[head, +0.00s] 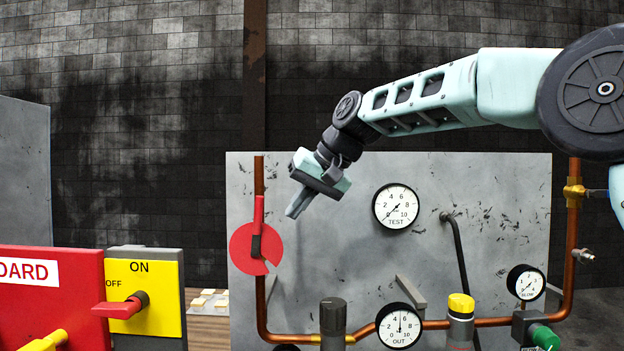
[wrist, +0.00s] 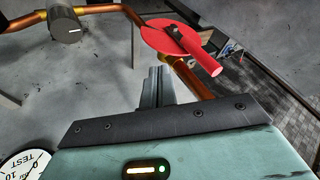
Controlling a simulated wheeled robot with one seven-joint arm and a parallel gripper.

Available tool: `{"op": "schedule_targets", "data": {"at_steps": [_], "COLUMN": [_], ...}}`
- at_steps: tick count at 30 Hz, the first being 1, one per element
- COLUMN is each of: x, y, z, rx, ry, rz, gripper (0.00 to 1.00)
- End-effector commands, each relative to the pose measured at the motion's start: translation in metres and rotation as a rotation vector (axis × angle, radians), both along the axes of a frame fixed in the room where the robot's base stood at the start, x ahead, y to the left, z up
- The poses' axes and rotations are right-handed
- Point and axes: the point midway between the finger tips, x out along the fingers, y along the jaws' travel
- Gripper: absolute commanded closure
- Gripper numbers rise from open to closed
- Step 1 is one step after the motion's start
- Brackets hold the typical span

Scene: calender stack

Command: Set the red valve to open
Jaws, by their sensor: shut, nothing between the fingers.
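The red valve has a red lever (head: 258,216) and a notched red disc (head: 243,245) on the copper pipe at the grey panel's left. The lever points up, along the vertical pipe. In the wrist view, the lever (wrist: 203,56) and disc (wrist: 162,42) lie just beyond my fingertips. My gripper (head: 296,208) is shut and empty, to the right of the lever and apart from it in the head view. Its shut fingers also show in the wrist view (wrist: 156,84).
Left are a yellow ON/OFF box (head: 165,300) with its own red handle (head: 117,310), and a red board (head: 60,290). Gauges TEST (head: 396,208) and OUT (head: 400,326), a dark knob (head: 333,317) and a yellow-capped part (head: 461,306) stand to the right.

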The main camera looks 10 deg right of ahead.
Motion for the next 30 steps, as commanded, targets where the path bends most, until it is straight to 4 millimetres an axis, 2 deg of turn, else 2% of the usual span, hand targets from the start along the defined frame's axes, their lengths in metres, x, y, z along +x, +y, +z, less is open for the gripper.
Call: {"op": "schedule_targets", "data": {"at_steps": [3, 7, 22, 30], "x": [0.000, 0.000, 0.000, 0.003], "y": [0.020, 0.033, 0.041, 0.063], "z": [0.005, 0.005, 0.004, 0.011], "rx": [0.000, -0.001, 0.001, 0.002], "ry": [0.000, 0.000, 0.000, -0.001], "rz": [0.005, 0.002, -0.001, 0.000], "gripper": [1.00, 1.00, 1.00, 1.00]}}
